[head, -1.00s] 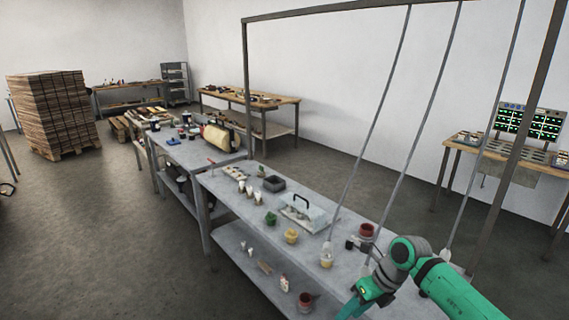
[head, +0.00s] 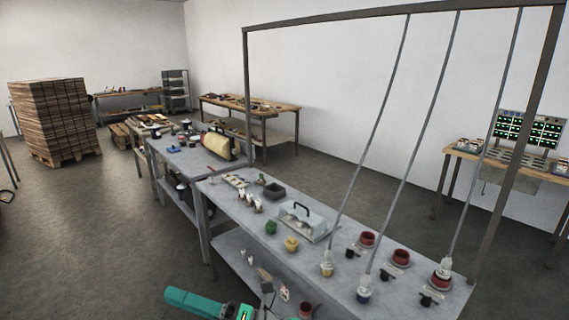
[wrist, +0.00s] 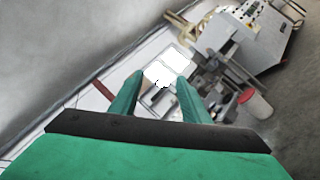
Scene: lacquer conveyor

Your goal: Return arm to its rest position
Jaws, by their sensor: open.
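My gripper (wrist: 160,92) shows in the wrist view with its two green fingers apart and nothing between them. In the head view only part of my green arm shows at the bottom edge, left of the grey table (head: 344,278); the fingers are not visible there. The wrist view is tilted and shows benches and equipment beyond the fingers.
The grey table holds a clear case with a black handle (head: 302,220), a green pot (head: 271,228), a yellow pot (head: 291,244) and red cups. Rods hang from a metal frame (head: 247,100) over it. A pallet stack (head: 52,115) stands far left.

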